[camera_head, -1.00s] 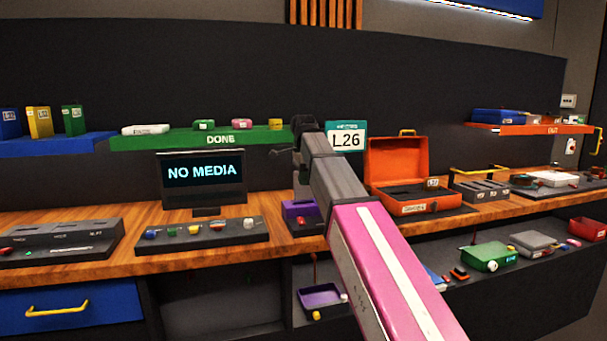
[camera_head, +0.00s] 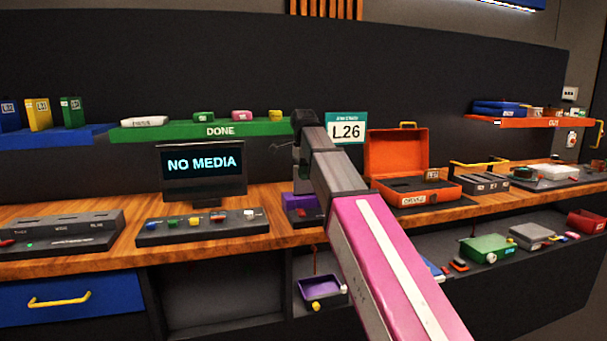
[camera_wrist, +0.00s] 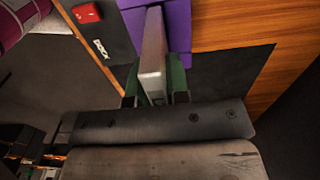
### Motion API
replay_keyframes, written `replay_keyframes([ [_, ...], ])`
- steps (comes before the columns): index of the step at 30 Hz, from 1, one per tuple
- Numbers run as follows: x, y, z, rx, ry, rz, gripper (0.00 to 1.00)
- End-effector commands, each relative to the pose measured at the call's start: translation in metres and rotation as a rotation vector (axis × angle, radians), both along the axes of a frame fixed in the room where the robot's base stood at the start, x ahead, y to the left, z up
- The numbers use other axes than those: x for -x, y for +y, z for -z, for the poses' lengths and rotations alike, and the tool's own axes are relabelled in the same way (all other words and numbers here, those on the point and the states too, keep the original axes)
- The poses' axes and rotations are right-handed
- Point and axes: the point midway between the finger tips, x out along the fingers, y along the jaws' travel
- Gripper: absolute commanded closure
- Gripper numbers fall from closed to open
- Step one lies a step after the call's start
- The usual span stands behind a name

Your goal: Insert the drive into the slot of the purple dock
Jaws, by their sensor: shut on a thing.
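The purple dock (camera_head: 298,203) stands on the wooden bench in the head view, partly hidden behind my arm. In the wrist view the dock (camera_wrist: 180,22) shows purple blocks, a dark label plate and a red button. My gripper (camera_wrist: 154,92) has green and black fingers, shut on the sides of a pale grey drive (camera_wrist: 152,58). The drive's far end lies between the purple parts at the slot. I cannot tell how deep it sits. In the head view my gripper (camera_head: 301,182) is just above the dock; the drive is hard to make out there.
A monitor (camera_head: 203,170) reading "NO MEDIA" and a panel of coloured buttons (camera_head: 203,228) stand left of the dock. An open orange case (camera_head: 398,150) stands to the right. A purple tray (camera_head: 320,288) sits on the shelf below. Bare bench (camera_wrist: 230,30) lies beside the dock.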

Motion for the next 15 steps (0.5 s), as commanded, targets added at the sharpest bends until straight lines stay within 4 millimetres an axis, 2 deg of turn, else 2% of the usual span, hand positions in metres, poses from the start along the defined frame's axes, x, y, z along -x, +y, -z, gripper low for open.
replay_keyframes([
  [15,0.0000,0.0000,0.0033,0.000,0.000,0.000,1.00],
])
